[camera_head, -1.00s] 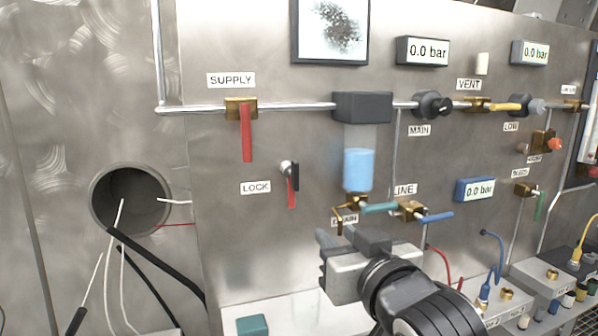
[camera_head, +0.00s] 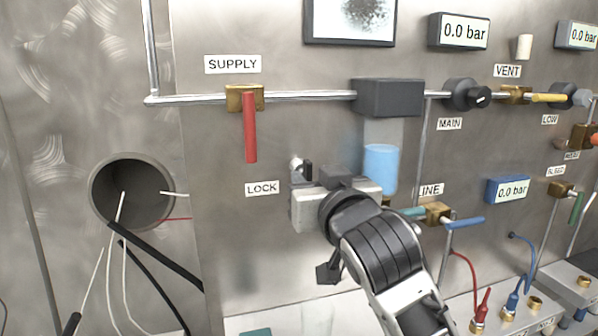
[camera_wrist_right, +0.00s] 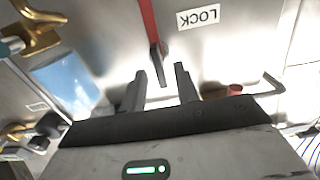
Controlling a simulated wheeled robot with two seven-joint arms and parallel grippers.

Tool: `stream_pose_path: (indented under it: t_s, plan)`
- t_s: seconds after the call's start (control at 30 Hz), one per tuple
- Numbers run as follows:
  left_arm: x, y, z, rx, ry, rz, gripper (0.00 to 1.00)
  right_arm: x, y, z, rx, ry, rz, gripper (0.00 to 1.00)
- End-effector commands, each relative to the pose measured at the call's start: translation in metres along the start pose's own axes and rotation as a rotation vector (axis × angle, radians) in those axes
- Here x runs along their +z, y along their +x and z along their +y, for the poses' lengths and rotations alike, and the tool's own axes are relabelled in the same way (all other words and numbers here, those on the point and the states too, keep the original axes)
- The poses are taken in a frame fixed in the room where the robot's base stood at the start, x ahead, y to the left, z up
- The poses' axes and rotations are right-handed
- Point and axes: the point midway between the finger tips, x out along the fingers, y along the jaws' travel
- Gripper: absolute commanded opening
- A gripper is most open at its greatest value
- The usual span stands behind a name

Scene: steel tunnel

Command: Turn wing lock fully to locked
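The wing lock (camera_head: 298,166) is a small silver knob with a black wing on the steel panel, up and right of the LOCK label (camera_head: 262,188). In the right wrist view the lock's black wing (camera_wrist_right: 162,66) points down the picture, and a red strip (camera_wrist_right: 148,22) runs up from the knob. My right gripper (camera_wrist_right: 160,74) is open, its two fingers apart on either side of the wing's tip; I cannot tell whether they touch it. In the head view my right gripper (camera_head: 312,178) covers the lock's lower part. My left gripper is not in view.
The red SUPPLY handle (camera_head: 250,128) hangs above the lock. A blue-filled cup (camera_head: 381,168) and the LINE valve (camera_head: 437,213) are to its right. A round hole (camera_head: 130,190) with cables is on the left.

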Motion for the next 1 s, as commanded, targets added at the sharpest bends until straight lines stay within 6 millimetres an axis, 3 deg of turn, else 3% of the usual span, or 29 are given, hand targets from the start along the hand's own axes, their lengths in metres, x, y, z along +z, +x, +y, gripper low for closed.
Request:
stream_pose_path:
  t_s: [0.47,0.57,0.6,1.0]
  plan:
    - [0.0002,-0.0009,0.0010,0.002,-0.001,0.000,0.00,0.0001,0.0050,0.0028,0.010,0.000,0.000,0.31]
    - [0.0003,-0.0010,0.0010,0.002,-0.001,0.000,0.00,0.0001,0.0049,0.0028,0.010,0.000,0.000,0.03]
    - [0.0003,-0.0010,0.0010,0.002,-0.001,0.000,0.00,0.0001,0.0049,0.0028,0.010,0.000,0.000,0.00]
    - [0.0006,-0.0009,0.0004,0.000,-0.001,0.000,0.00,0.0004,0.0048,0.0028,0.010,0.053,-0.001,0.00]
